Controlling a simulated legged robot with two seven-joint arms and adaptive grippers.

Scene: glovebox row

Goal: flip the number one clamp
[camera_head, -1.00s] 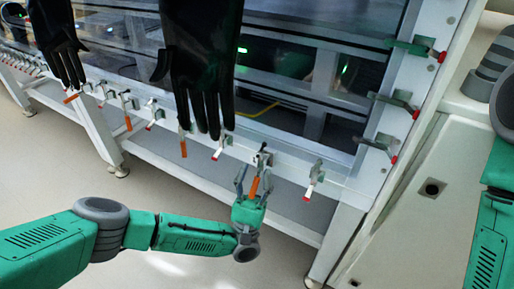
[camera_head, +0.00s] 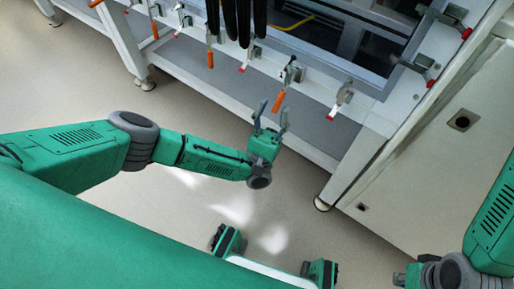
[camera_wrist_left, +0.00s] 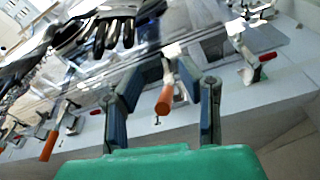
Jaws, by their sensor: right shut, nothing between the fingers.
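A row of toggle clamps runs along the white rail of the glovebox, some with orange handles and some with red tips. No numbers are readable. One clamp (camera_head: 290,72) has its orange handle (camera_head: 278,102) hanging down toward my left gripper (camera_head: 270,110). That gripper is open, with the handle's lower end near and between its fingertips in the picture. In the left wrist view the orange handle (camera_wrist_left: 164,98) also shows between the open fingers; I cannot tell whether they touch it. My right gripper (camera_head: 402,279) is only partly in view at the lower right, shut and empty.
A red-tipped clamp (camera_head: 340,98) is to the right, and another (camera_head: 249,58) to the left. Black gloves (camera_head: 238,18) hang above the rail. More red-tipped clamps (camera_head: 432,70) sit on the upright frame. The white cabinet (camera_head: 450,145) stands at right.

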